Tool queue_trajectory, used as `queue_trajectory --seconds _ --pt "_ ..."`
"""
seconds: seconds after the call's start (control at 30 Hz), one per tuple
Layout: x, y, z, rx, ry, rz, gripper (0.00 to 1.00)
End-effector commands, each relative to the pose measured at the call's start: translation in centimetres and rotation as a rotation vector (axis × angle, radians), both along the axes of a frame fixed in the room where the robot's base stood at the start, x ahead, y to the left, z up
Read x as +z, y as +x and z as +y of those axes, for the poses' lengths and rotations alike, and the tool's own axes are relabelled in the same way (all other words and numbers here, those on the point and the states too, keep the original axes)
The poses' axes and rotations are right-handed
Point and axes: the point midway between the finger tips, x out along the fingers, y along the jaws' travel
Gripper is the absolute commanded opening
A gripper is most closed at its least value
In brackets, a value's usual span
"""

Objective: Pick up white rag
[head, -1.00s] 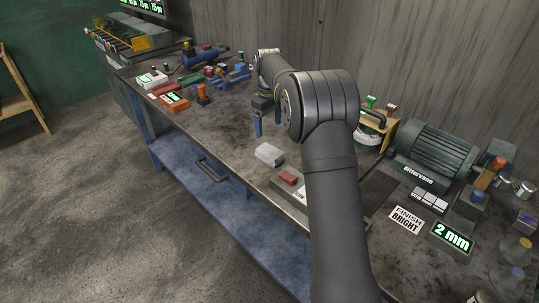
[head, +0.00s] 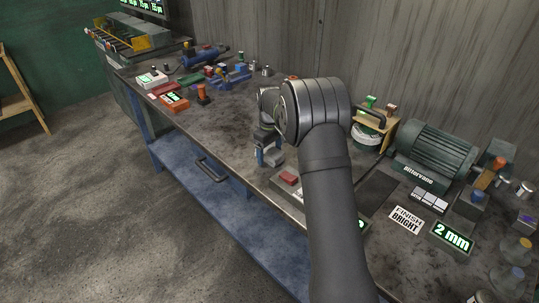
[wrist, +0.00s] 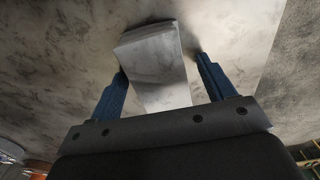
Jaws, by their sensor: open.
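The white rag (wrist: 155,62) is a folded, pale block on the worn grey bench top. In the wrist view it lies between the two blue fingers of my gripper (wrist: 160,66), with a visible gap at the right finger and little or none at the left. My gripper is open. In the head view my gripper (head: 269,156) is low over the bench near its front edge, at the rag (head: 275,157), which is mostly hidden by the fingers. I cannot tell whether the left finger touches the rag.
A red block (head: 289,178) lies close in front of my gripper. A green motor (head: 436,154) and a "FINISH BRIGHT" card (head: 406,219) are to the right. An orange-red box (head: 174,103) and several tools stand at the far left. The bench (head: 215,120) between is clear.

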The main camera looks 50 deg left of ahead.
Motion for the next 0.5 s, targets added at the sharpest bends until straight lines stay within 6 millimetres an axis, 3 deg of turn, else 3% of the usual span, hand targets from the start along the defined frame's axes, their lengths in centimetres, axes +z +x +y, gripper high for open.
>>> queue_trajectory --seconds 0.1,0.4,0.5 --pt "0.03 0.00 0.00 0.000 0.000 0.000 0.75" --pt "0.06 0.00 0.01 0.000 0.000 0.000 0.18" --pt "0.08 0.01 0.01 0.000 0.000 0.000 0.18"
